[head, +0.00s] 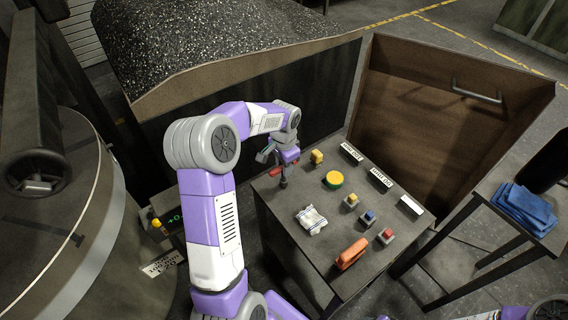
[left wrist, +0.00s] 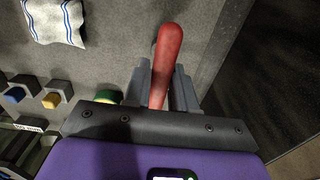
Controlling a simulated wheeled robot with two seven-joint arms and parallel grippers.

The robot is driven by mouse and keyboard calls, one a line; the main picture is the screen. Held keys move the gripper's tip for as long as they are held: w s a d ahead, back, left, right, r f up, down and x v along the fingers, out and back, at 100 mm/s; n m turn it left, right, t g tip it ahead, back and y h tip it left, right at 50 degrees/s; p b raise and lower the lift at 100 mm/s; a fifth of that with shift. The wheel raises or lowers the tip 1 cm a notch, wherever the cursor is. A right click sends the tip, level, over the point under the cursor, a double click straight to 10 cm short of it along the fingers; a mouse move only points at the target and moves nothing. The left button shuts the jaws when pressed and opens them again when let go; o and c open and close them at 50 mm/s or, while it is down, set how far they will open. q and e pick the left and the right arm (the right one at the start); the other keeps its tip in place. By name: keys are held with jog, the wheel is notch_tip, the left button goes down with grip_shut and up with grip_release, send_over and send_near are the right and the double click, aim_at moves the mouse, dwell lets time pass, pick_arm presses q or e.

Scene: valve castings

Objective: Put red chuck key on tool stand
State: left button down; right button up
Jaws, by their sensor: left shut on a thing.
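My left gripper (head: 279,163) is shut on the red chuck key (head: 277,173) above the back left corner of the dark worktable (head: 290,262). In the left wrist view the key's rounded red handle (left wrist: 168,50) sticks out between the grey fingers of my left gripper (left wrist: 165,88). A dark stem (head: 283,183) shows below the gripper, close to the tabletop; I cannot tell whether it touches. No part is clearly marked as the tool stand. My right gripper is not in view.
On the worktable are a striped white cloth (head: 312,220), a yellow-green round piece (head: 333,180), an orange object (head: 352,253) and several small coloured blocks and label plates. A side table with blue cloths (head: 524,208) stands right. A large bin (head: 345,85) rises behind.

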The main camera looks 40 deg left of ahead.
pick_arm(q)
jog(key=shift+f, duration=0.2)
jog(key=c, duration=0.8)
grip_release()
jog(key=shift+c, duration=0.2)
notch_tip(320, 180, up, 9)
jog(key=p, duration=0.7)
